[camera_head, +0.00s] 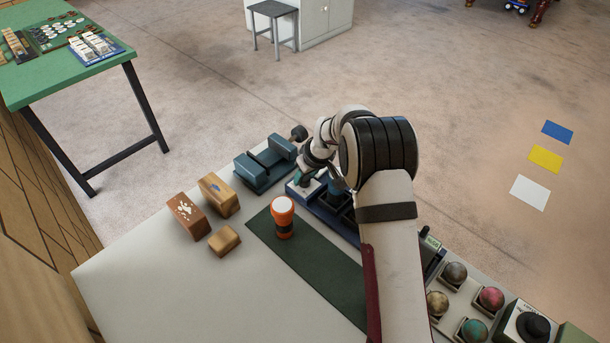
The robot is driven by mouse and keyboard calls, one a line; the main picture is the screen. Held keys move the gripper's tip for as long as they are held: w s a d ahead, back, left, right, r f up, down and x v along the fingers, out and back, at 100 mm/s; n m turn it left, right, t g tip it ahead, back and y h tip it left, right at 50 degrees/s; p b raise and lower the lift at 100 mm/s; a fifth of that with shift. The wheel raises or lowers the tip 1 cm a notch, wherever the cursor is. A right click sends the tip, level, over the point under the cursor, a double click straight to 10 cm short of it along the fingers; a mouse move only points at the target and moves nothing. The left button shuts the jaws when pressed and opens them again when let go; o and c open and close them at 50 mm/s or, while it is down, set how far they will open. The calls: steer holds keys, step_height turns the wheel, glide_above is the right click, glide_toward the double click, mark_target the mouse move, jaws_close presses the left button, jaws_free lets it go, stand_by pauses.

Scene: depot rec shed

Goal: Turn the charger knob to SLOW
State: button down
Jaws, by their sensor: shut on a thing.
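The charger (325,212) is a dark blue unit with bays and a pale panel at its left end, at the far edge of the workbench. My gripper (305,179) points down at this panel and is shut, apparently on the charger knob, which the fingers and wrist mostly hide. The knob's pointer and the SLOW mark cannot be read. My arm covers the charger's right part.
An orange torch (282,218) stands upright on a dark green mat (318,272). A blue vise (265,165) is left of the charger. Wooden blocks (218,195) stand left of the mat. Several coloured balls (455,273) and a black-knobbed box (533,325) are at right. The front-left bench is clear.

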steer(key=n+g, duration=0.1)
steer(key=n, duration=0.2)
steer(key=n+g+y, duration=0.1)
steer(key=n, duration=0.2)
steer(key=shift+w+d+f+y, duration=0.1)
steer(key=shift+d+y, duration=0.05)
steer(key=shift+y, duration=0.15)
steer(key=n+g, duration=0.1)
steer(key=n, duration=0.1)
steer(key=n+g, duration=0.1)
steer(key=n, duration=0.2)
steer(key=shift+w+n, duration=0.1)
steer(key=shift+n, duration=0.2)
steer(key=shift+c, duration=2.2)
jaws_free()
steer(key=v, duration=1.6)
steer(key=shift+d+f, duration=0.15)
steer(key=shift+d, duration=0.15)
